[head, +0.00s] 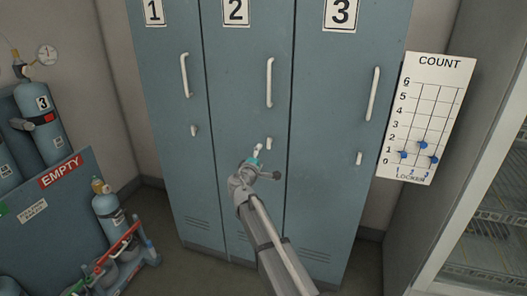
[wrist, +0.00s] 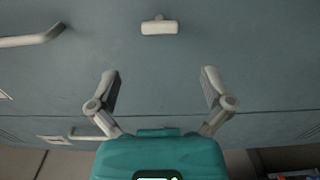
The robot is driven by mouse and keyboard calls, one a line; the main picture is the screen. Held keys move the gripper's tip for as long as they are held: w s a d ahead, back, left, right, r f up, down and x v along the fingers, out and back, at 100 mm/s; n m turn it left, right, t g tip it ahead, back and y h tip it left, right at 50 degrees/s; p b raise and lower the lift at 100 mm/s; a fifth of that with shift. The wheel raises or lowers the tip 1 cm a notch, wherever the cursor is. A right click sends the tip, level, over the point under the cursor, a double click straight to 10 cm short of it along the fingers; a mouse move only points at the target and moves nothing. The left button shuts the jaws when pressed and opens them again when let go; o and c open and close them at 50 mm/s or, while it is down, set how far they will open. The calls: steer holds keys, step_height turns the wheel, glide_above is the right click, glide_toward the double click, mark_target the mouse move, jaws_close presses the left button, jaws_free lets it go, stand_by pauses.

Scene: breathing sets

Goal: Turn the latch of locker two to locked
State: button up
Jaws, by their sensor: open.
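Locker two (head: 236,75) is the middle blue-grey door, shut, with a long pale handle (head: 269,83). Its small pale latch (head: 269,143) sits below the handle and looks upright, lined up with it. In the wrist view the latch (wrist: 159,27) is a short bar at the top centre, with a handle (wrist: 32,38) to its left. My gripper (head: 258,150) is in front of locker two, just lower left of the latch in the head view. In the wrist view my gripper (wrist: 160,88) has its fingers wide apart and empty. The latch lies beyond the fingertips, apart from them.
Locker one's latch (head: 194,130) and locker three's latch (head: 359,158) flank locker two. A COUNT board (head: 428,90) with blue markers hangs at the right. Gas cylinders (head: 40,125) and an EMPTY rack (head: 50,215) stand left. A wire-shelf unit (head: 490,220) is at the right.

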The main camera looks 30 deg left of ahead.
steer(key=shift+s+d, duration=0.1)
steer(key=shift+s, duration=1.05)
steer(key=w+d+f+m+g+h, duration=0.2)
steer(key=d+f+m+h, duration=0.15)
steer(key=d, duration=0.75)
steer(key=w+d+f+m+g+h, duration=0.2)
steer(key=d+m, duration=0.2)
steer(key=d, duration=0.6)
steer(key=s+d+f+m+g, duration=0.3)
steer(key=s+d+f, duration=0.1)
steer(key=d, duration=0.6)
steer(key=s+d+f+m+g, duration=0.3)
steer(key=d+g, duration=0.1)
steer(key=d, duration=0.5)
steer(key=s+d+f+m+g, duration=0.3)
steer(key=s+d+f, duration=0.1)
steer(key=d, duration=0.6)
steer(key=s+d+f+m+g+y, duration=0.2)
steer(key=s+d+m+g+y, duration=0.3)
steer(key=s, duration=0.7)
step_height(320, 180, up, 16)
steer(key=d+n+t+h+p, duration=0.1)
steer(key=n+p, duration=0.1)
steer(key=p, duration=1.3)
steer(key=shift+w+f+h+p, duration=0.25)
steer(key=shift+w+h+p, duration=0.1)
steer(key=shift+w, duration=0.1)
